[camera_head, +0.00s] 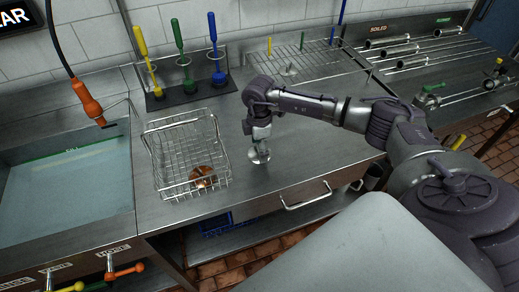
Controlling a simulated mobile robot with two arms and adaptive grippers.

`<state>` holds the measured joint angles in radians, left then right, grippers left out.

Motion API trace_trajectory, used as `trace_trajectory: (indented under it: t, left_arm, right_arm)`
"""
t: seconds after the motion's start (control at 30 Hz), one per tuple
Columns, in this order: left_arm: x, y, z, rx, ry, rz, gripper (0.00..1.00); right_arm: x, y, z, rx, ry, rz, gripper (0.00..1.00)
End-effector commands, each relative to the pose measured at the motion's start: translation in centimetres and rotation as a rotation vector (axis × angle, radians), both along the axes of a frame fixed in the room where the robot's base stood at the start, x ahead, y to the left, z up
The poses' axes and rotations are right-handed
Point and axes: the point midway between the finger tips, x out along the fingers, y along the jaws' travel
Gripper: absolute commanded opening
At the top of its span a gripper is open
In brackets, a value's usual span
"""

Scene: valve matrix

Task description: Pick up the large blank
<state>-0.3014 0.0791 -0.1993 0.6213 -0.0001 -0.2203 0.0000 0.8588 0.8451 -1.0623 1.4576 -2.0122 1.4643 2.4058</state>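My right arm comes in from the right, and its gripper (260,145) points down at the steel counter, right of the wire basket. A shiny silver metal piece (260,157), disc-like at its base, is directly under the fingertips. It may be the large blank, but the view is too small to be sure. The fingers overlap its top, so I cannot tell whether they are closed on it. It appears to be at or just above the counter. My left gripper is not in view.
The wire basket (190,125) holds a copper-coloured piece (201,177). A water-filled sink (70,190) is at left, with an orange-handled sprayer (87,97) above. Yellow, green and blue brushes (179,45) stand behind. A wire rack (300,62) and metal tubes (395,50) lie further back.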

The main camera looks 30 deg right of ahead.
Motion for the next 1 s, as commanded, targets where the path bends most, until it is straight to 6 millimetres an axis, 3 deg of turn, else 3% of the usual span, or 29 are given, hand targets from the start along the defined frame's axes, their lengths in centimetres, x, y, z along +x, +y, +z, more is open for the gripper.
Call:
trace_trajectory:
  t: [0.2, 0.6, 1.0]
  left_arm:
    - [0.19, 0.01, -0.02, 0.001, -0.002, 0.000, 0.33]
    - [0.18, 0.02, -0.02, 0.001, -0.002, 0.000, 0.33]
    - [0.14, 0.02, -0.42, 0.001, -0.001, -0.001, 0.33]
  right_arm:
    - [0.03, 0.01, -0.10, 0.000, 0.000, 0.000, 0.73]
    - [0.03, 0.02, -0.05, 0.001, 0.000, 0.000, 0.07]
    - [0.10, 0.02, 0.62, 0.001, -0.003, 0.000, 0.05]
